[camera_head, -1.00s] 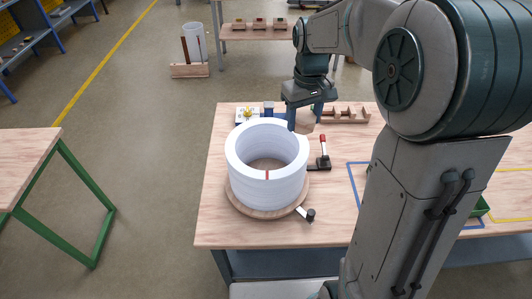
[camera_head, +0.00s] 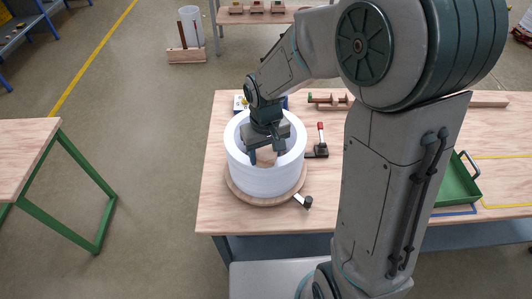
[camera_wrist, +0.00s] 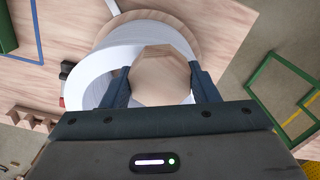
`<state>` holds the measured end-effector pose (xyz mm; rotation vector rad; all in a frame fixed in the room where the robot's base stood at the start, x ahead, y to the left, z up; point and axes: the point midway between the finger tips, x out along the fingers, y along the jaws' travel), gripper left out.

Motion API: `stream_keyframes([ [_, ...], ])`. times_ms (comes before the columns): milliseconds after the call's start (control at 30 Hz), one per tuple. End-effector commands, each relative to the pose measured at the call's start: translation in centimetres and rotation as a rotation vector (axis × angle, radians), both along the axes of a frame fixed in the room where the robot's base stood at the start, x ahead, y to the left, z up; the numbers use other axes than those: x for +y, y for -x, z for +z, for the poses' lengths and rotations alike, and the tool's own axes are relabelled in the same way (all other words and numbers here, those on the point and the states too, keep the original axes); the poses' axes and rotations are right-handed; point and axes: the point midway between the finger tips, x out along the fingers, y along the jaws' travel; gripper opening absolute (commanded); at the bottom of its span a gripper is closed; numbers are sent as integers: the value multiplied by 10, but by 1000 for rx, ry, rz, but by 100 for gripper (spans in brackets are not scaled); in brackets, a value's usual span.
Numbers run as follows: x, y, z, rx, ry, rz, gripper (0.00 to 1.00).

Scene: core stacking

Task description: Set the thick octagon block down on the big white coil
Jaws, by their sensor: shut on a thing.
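The big white coil (camera_head: 262,180) is a wide white ring on a round wooden base (camera_head: 240,192) on the wooden table. My gripper (camera_head: 266,156) is over the coil's opening, shut on the thick octagon block (camera_head: 266,157). In the wrist view the wooden octagon block (camera_wrist: 161,76) sits between the two blue fingers. The coil's white wall (camera_wrist: 90,75) shows around and behind it there. The block's underside is hidden, and I cannot tell whether it touches the coil.
A clamp with a red-tipped handle (camera_head: 320,141) stands right of the coil. A black knob (camera_head: 307,202) is at the base's front right. A green tray (camera_head: 458,182) lies farther right. A wooden rack (camera_head: 330,101) is behind. The table's front left is clear.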

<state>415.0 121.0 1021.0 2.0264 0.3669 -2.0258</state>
Motion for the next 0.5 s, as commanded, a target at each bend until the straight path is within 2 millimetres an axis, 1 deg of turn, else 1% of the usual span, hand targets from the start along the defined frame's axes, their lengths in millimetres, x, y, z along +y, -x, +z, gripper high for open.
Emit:
stream_keyframes([
  [33,0,0,-6,4,1,1,31],
  [133,0,0,-15,2,1,0,31],
  [500,0,0,-20,-1,0,0,31],
])
